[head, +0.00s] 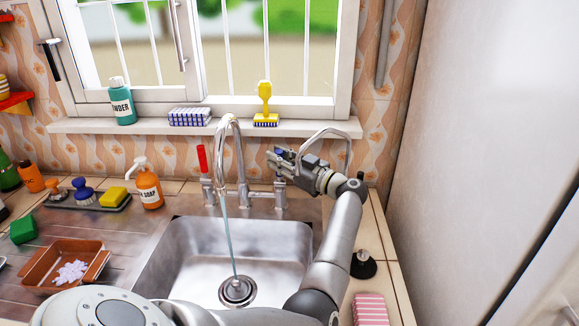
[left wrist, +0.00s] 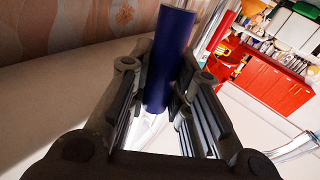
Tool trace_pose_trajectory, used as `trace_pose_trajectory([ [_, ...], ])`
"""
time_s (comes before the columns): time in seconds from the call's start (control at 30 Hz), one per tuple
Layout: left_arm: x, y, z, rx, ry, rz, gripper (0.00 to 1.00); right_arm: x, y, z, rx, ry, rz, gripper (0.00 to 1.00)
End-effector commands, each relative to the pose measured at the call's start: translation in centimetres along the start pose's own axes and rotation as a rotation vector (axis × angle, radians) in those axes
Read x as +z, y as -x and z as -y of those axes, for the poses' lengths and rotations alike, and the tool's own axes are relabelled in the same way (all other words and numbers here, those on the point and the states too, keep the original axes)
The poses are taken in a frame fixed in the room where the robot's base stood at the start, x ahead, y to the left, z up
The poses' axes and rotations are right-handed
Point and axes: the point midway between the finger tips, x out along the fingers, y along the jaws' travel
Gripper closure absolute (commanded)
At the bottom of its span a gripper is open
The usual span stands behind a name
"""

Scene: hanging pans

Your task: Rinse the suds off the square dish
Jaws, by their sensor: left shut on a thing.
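The square dish (head: 92,260) is brown with raised sides and sits on the metal drainboard left of the sink, partly hidden at the front by my arm. A white patch that looks like suds (head: 70,271) lies in it. Water (head: 228,245) runs in a thin stream from the curved tap (head: 240,165) into the sink (head: 185,255). My left gripper (head: 281,160) is at the right tap handle, shut on its blue grip; the blue handle (left wrist: 170,60) stands between the fingers in the left wrist view. My right gripper is out of view.
An orange soap bottle (head: 148,185) and a tray with brushes and a yellow sponge (head: 113,197) stand behind the drainboard. A red tap handle (head: 202,160) is left of the spout. A black plunger-like stopper (head: 363,265) and a pink striped item (head: 370,310) are on the right counter.

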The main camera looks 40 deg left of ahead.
Motion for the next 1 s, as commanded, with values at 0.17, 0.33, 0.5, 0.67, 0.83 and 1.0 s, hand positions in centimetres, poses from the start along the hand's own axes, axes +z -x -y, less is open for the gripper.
trace_pose_trajectory([
  [0.17,0.2,0.8,0.7,0.001,0.069,-0.051,1.0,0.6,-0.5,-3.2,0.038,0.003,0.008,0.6],
  [0.33,0.1,1.1,1.1,0.002,0.119,-0.084,1.0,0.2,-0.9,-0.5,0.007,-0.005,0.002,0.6],
  [0.5,0.0,1.1,1.1,0.002,0.13,-0.09,1.0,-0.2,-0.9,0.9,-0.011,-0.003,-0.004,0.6],
  [0.67,0.0,1.1,1.1,0.002,0.129,-0.089,1.0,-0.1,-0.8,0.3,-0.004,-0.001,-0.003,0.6],
  [0.83,0.0,1.1,1.1,0.002,0.128,-0.089,0.6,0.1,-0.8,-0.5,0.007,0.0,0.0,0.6],
  [1.0,0.0,1.1,1.1,0.002,0.128,-0.089,0.58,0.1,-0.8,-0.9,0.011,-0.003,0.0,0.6],
])
